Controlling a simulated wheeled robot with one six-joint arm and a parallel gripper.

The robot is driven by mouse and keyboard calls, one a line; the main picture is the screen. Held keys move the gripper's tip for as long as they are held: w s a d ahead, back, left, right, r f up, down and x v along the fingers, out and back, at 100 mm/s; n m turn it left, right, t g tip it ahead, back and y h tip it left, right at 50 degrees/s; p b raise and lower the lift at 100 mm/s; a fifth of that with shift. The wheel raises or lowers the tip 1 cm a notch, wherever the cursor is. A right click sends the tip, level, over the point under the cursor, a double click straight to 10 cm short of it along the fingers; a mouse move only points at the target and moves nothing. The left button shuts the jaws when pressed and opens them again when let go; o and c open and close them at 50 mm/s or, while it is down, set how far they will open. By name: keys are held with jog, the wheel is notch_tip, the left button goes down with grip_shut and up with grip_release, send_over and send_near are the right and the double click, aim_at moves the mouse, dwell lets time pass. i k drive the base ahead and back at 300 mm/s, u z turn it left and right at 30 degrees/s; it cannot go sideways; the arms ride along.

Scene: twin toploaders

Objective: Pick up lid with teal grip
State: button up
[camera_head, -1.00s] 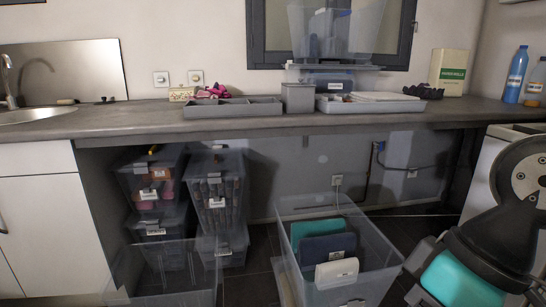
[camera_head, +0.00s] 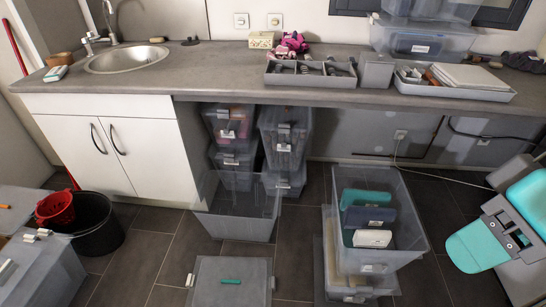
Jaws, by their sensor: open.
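A flat grey lid (camera_head: 207,290) lies low in the view, left of centre, at the bottom edge of the picture. A short teal grip (camera_head: 231,281) lies across its top. The lid's near part is cut off by the frame. The grey and teal jointed piece at the right edge shows no fingertips that I can make out, and my gripper is not seen at the lid.
A clear crate (camera_head: 405,262) with upright teal, navy and white items stands right of the lid, stacked on another. An empty clear bin (camera_head: 240,222) stands behind the lid. A black bucket (camera_head: 95,235) and grey boxes (camera_head: 45,275) are left. Dark floor (camera_head: 155,255) is open between.

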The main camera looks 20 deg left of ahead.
aim_at(220, 282)
jog(key=u, duration=1.25)
